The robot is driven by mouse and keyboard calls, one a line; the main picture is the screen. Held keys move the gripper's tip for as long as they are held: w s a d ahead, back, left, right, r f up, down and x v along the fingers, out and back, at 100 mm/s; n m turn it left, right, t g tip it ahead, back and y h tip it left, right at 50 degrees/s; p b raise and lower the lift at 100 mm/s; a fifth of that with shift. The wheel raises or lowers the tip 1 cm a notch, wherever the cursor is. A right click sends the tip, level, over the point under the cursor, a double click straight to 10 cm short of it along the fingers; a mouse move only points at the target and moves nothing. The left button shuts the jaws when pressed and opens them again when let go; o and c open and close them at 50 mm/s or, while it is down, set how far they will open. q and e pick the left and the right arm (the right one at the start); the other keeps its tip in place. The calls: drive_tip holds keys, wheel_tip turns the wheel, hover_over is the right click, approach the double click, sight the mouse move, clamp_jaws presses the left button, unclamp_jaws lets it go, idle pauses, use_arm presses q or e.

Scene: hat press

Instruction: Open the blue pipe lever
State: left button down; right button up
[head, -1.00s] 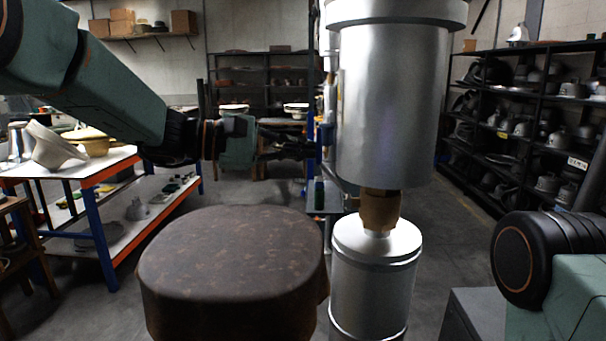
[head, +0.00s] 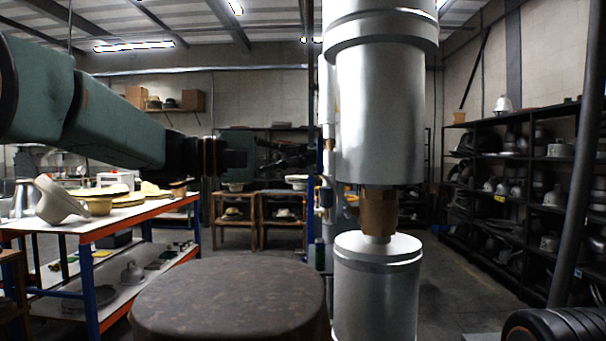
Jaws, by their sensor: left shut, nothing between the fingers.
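A small blue part (head: 326,196), which looks like the pipe lever, sits on the thin pipework just left of the big silver press cylinder (head: 378,110). It is small and partly hidden by the cylinder, so I cannot tell its handle position. My left gripper (head: 298,156) reaches in from the left, dark against the dark rack behind. It is shut and empty, left of the pipework and higher in the picture than the blue part. I see no clear contact. My right gripper is out of view.
A brown, rounded press block (head: 228,298) stands in front, beside a lower silver cylinder (head: 376,285) under a brass fitting (head: 379,212). A table with hats (head: 130,222) is on the left. Dark shelves (head: 520,190) line the right. Floor shows between.

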use_arm(q)
drive_tip(key=shift+s+r, duration=0.1)
idle(0.6)
